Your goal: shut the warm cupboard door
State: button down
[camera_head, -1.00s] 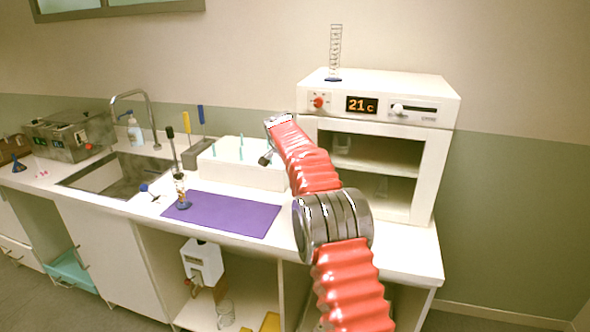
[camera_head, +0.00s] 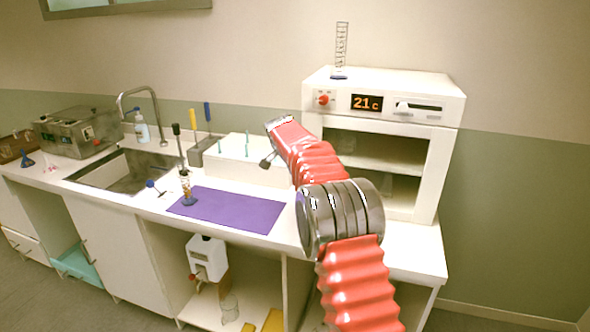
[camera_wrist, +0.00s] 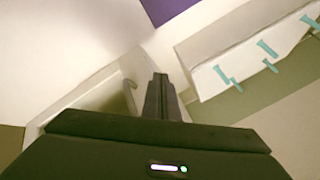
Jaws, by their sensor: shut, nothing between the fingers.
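The warm cupboard (camera_head: 437,170) is a white cabinet on the right end of the bench, with an orange "21c" display. Its front stands open, showing a shelf inside. In the head view my arm covers its left side, where the door cannot be made out. In the wrist view a pale panel with a hook-like handle (camera_wrist: 129,92), apparently the door (camera_wrist: 95,98), lies just left of my gripper (camera_wrist: 160,82). The fingers are shut and empty, close beside the handle; whether they touch the panel I cannot tell. In the head view the gripper's dark end shows left of the red arm.
A white rack (camera_head: 235,172) with teal pegs stands left of my gripper, close by. The sink (camera_head: 125,172) is farther left.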

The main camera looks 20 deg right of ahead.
jog(key=s+a+r, duration=0.2)
jog(key=a+r, duration=0.4)
jog(key=r, duration=0.2)
jog(key=shift+s+a, duration=0.2)
jog(key=shift+r, duration=0.1)
jog(key=s+a+f+n+g+y, duration=0.1)
jog(key=s+f+n+g, duration=0.1)
jog(key=s+f+n, duration=0.65)
jog(key=s+r+n+y, duration=0.1)
jog(key=s+n, duration=0.1)
jog(key=s, duration=2.1)
jog(key=s+a+r+n+t+y, duration=0.1)
jog(key=s+r+n, duration=0.1)
jog(key=s, duration=2.1)
jog(key=shift+n, duration=0.85)
